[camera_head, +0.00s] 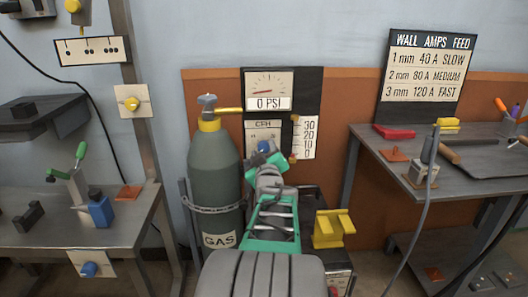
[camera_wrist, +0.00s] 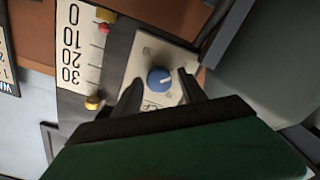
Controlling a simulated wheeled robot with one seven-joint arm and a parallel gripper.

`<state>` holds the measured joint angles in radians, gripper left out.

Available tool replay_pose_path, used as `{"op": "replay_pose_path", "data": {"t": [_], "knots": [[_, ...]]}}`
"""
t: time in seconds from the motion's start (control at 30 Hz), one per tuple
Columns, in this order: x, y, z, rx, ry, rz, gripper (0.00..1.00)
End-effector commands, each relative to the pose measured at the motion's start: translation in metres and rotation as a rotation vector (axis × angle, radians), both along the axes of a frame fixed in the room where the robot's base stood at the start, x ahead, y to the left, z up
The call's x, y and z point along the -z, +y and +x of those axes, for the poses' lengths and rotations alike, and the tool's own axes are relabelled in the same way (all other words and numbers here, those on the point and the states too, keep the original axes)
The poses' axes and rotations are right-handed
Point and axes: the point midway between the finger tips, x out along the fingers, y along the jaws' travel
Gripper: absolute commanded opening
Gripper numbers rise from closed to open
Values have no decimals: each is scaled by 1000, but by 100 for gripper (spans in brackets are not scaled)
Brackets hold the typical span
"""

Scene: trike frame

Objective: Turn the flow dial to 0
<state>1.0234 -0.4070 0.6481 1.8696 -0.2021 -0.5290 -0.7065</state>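The flow dial (camera_wrist: 160,80) is a round blue knob on a pale plate in the wrist view. A small light mark shows on its face; the plate's lettering is too blurred to read. My gripper (camera_wrist: 158,80) is open, with one dark finger on each side of the dial. I cannot tell whether either finger touches it. In the head view my green and grey gripper (camera_head: 266,160) is at the CFH panel (camera_head: 264,130) and hides most of its lower part. The flow scale (camera_wrist: 76,45) reads 0 to 30, with a red bead (camera_wrist: 104,29) near its low end.
A pressure gauge (camera_head: 268,88) above reads 0 PSI. A grey-green gas cylinder (camera_head: 215,180) stands close on the left, with a yellow valve fitting. A yellow bracket (camera_head: 333,228) is at lower right. Benches stand on both sides.

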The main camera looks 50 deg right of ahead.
Motion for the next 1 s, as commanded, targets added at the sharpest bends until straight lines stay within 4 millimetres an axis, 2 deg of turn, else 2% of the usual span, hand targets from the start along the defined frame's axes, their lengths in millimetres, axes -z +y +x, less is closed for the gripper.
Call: {"op": "replay_pose_path", "data": {"t": [0.37,0.7,0.8,1.0], "knots": [[-2,3,-4,2,-2,-2,56],[-4,50,-45,2,-2,-1,56],[-2,57,-51,1,-1,-1,56],[0,59,-52,1,0,0,56]]}}
